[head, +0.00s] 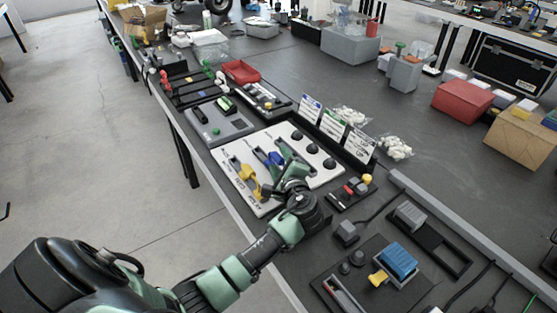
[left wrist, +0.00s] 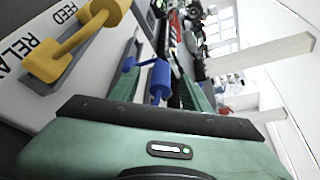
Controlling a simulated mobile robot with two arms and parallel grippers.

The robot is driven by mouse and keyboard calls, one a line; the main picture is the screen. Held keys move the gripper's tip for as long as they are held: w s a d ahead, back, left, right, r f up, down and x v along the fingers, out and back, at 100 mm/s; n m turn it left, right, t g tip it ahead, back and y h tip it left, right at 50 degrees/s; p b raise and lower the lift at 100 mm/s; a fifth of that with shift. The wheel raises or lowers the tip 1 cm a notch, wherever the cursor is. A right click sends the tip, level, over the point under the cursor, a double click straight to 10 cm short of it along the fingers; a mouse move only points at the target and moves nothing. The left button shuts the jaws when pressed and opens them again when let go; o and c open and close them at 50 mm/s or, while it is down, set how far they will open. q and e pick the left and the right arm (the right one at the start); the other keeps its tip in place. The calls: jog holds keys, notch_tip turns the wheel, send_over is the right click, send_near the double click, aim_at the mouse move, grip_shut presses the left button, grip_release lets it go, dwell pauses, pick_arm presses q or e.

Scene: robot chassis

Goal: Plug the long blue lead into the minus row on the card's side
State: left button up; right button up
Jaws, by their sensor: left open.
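A blue handle-like piece (head: 275,158) stands on the white panel (head: 325,170). I cannot tell whether it is the long blue lead. My left gripper (head: 283,166) is low over the panel. In the left wrist view its open green fingers (left wrist: 160,76) are on either side of the blue piece (left wrist: 158,80), with no clear grip on it. A yellow handle (head: 249,181) stands beside them on the panel; it shows large in the left wrist view (left wrist: 75,42). No minus row can be made out. My right gripper is out of view.
Black knobs (head: 314,148) and upright white cards (head: 333,125) stand behind the gripper. A small box with red and yellow knobs (head: 351,190) is to the right. A blue block (head: 398,259) sits on a dark board at the lower right. A red tray (head: 241,71) lies farther back.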

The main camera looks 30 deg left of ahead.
pick_arm(q)
jog(key=v, duration=0.6)
jog(key=shift+s+d, duration=0.2)
